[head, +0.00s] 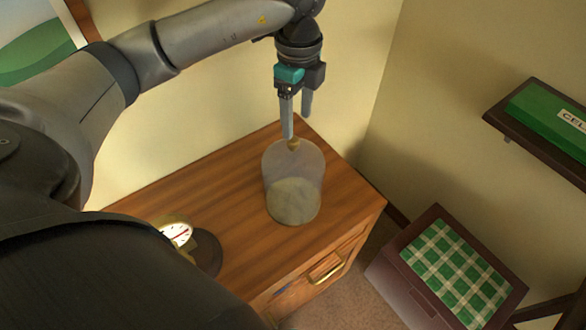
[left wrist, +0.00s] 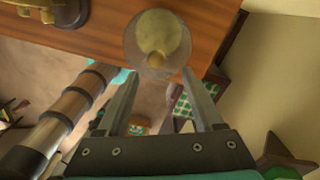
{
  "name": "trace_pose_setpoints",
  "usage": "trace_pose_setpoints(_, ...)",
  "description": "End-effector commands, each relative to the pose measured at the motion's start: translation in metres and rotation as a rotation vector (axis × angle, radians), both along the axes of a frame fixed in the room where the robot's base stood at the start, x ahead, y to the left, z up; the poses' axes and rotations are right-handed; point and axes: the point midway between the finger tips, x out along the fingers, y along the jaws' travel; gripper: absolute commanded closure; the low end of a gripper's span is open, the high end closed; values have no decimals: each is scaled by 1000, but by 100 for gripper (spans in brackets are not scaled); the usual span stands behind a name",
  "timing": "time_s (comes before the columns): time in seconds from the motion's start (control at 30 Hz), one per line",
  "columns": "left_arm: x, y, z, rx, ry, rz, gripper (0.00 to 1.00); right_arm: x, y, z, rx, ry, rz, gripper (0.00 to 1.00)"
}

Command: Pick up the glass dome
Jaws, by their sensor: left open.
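The clear glass dome (head: 293,165) stands upright on the wooden cabinet top, with a small brass-coloured knob (head: 293,144) on its crown and a pale disc showing at its base. The dome also shows at the top of the left wrist view (left wrist: 172,30). My left gripper (head: 297,126) points down over the dome, open and empty. Its fingertips are close to the knob; in the left wrist view the fingers (left wrist: 161,72) lie to either side, just below the knob in the picture. I cannot tell whether they touch it. My right gripper is not in view.
A brass dial instrument (head: 177,234) stands on the cabinet (head: 232,200) left of the dome, partly hidden by my arm. A dark box with a green checked top (head: 452,268) stands at the right. A wall shelf holds a green box (head: 548,118). Walls rise behind the cabinet.

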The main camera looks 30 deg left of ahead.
Motion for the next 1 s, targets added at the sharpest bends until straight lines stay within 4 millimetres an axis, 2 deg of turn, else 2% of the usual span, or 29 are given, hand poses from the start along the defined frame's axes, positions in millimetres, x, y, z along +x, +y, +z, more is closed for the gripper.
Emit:
trace_pose_setpoints(0.13, -2, 2, -11, 1, 2, 1, 32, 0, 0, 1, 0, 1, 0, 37)
trace_pose_setpoints(0.4, -6, 6, -48, -2, 1, 0, 32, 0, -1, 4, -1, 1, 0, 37)
trace_pose_setpoints(0.7, -6, 6, -54, -1, -2, -1, 32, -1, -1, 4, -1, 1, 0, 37)
trace_pose_setpoints(1.0, -6, 6, -53, -1, -2, -1, 64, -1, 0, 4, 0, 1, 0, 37)
